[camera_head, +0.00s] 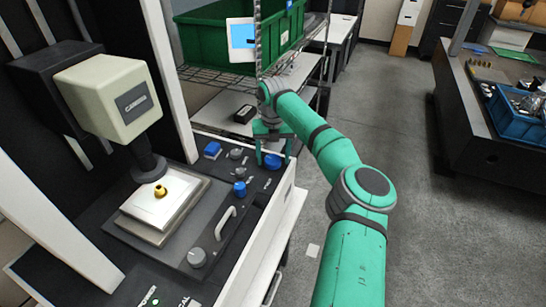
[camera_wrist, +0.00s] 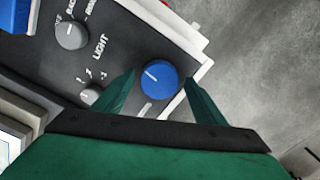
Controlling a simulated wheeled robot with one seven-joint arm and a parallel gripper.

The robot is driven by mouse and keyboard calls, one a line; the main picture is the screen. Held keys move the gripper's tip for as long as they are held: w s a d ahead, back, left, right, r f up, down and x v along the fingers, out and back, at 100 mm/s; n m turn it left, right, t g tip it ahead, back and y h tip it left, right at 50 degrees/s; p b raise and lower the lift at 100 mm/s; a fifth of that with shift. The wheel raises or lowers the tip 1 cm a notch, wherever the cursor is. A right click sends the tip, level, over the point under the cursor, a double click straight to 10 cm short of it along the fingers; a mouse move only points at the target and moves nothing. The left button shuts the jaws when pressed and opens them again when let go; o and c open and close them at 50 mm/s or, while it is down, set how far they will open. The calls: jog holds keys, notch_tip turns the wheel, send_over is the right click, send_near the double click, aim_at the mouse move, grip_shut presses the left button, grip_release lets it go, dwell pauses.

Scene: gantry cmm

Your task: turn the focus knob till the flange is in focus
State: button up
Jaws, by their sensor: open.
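My gripper (camera_wrist: 159,78) is open in the wrist view, with one green finger on each side of a round blue knob (camera_wrist: 159,80) that has a white pointer line. I cannot tell whether the fingers touch it. In the head view my gripper (camera_head: 271,152) is over this blue knob (camera_head: 273,162) at the panel's far right corner. A second blue knob (camera_head: 240,188) sits nearer on the panel. No focus label is readable. The small brass flange (camera_head: 160,191) is on the white stage plate (camera_head: 178,207) under the cream camera head (camera_head: 115,97).
Grey knobs (camera_wrist: 72,35) and the word LIGHT are left of the blue knob. A handle (camera_head: 225,223) and another grey knob (camera_head: 197,257) are on the panel.

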jog(key=c, duration=1.1)
jog(key=shift+o, duration=0.3)
jog(key=shift+m, duration=3)
jog(key=o, duration=1)
jog(key=shift+o, duration=0.2)
